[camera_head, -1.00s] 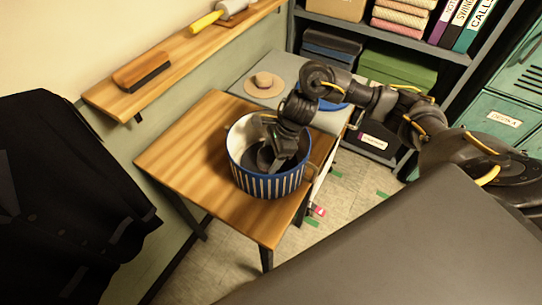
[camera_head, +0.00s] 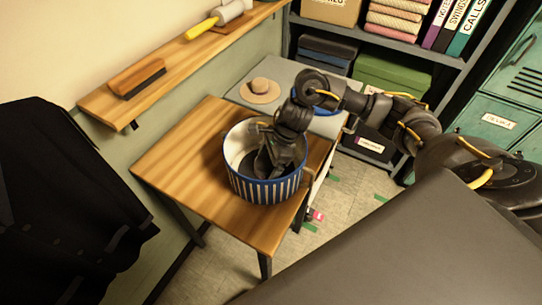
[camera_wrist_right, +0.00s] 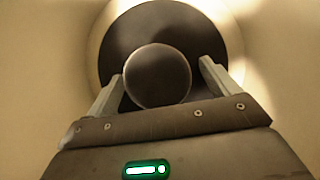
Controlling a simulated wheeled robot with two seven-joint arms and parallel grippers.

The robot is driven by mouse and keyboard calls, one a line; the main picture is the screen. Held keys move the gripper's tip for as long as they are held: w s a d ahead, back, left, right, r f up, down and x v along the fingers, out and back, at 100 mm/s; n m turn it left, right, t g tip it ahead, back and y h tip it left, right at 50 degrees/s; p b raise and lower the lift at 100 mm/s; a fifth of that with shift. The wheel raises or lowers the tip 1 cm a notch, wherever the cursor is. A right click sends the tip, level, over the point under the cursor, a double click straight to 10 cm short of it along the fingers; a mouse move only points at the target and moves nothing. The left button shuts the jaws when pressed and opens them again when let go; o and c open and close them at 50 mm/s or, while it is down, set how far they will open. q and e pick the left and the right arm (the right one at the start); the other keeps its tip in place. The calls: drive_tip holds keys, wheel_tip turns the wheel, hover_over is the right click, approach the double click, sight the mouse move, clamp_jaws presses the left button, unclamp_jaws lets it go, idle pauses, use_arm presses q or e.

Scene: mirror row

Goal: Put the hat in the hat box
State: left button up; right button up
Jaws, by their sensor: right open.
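The hat box (camera_head: 265,190) is round and open at the top, with blue and white stripes, and stands on the wooden table. My right gripper (camera_head: 272,160) reaches down into it. In the right wrist view, a dark hat (camera_wrist_right: 158,72) with a round crown and a flat brim lies inside the pale walls of the box. The fingers of my right gripper (camera_wrist_right: 162,72) are open, one on each side of the crown. I cannot tell whether they touch it. My left gripper is not in view.
The wooden table (camera_head: 187,165) is bare left of the box. A straw hat (camera_head: 260,91) lies on a grey surface behind. A wall shelf (camera_head: 180,72) holds a brush (camera_head: 137,77) and a yellow-handled tool (camera_head: 201,28). A dark coat (camera_head: 70,190) hangs at left.

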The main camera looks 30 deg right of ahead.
drive_tip(key=b+v, duration=0.1)
drive_tip(key=v, duration=1.1)
drive_tip(key=shift+d, duration=0.1)
